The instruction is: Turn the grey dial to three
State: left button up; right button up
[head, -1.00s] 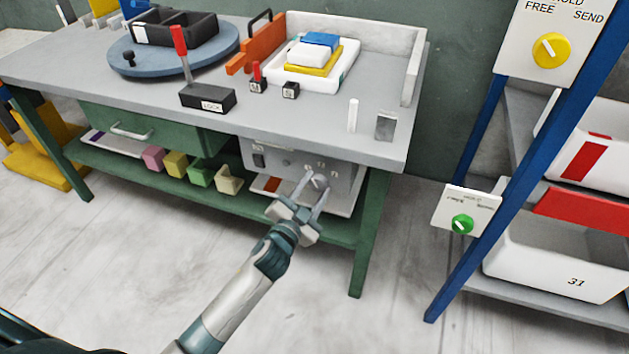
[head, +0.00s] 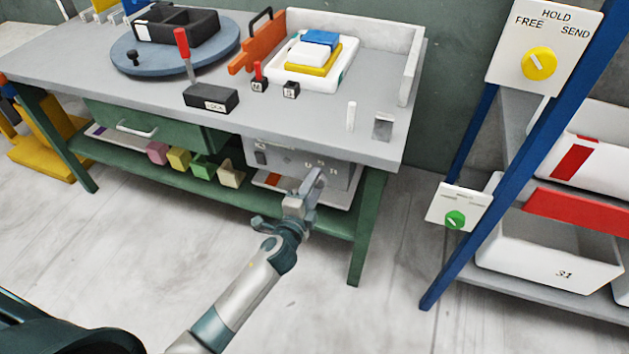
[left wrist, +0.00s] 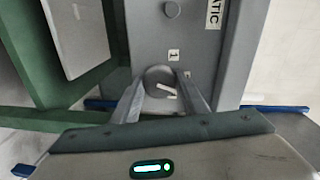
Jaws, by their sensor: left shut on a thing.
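The grey dial (left wrist: 160,80) sits on the grey control panel (left wrist: 215,35) and shows in the left wrist view with a white pointer mark. My left gripper (left wrist: 165,95) is shut on it, one finger on each side. A small label reading 1 lies just above the dial, and another small label is at its right, too small to read. In the head view my left gripper (head: 314,182) is at the panel (head: 285,161) under the table's front edge. Its fingers hide the dial there. My right gripper is not in view.
The panel hangs under the grey table (head: 300,125), above a green shelf (head: 225,200) with coloured blocks. At the right, a blue-legged rack carries a yellow dial (head: 539,63) and a green dial (head: 455,220). The floor in front is clear.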

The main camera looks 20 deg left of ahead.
pick_arm(q)
jog(key=m+p, duration=0.1)
jog(key=m, duration=0.2)
jog(key=shift+s+d+m+y, duration=0.1)
jog(key=shift+m+y, duration=0.2)
jog(key=m, duration=0.3)
jog(key=shift+f+m, duration=0.1)
jog(key=shift+m, duration=0.3)
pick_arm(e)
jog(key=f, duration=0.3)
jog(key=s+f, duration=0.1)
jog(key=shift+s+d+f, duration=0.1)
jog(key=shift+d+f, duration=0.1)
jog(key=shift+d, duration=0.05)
pick_arm(q)
jog(key=shift+y, duration=0.3)
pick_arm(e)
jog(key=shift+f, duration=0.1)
pick_arm(q)
jog(key=o, duration=1)
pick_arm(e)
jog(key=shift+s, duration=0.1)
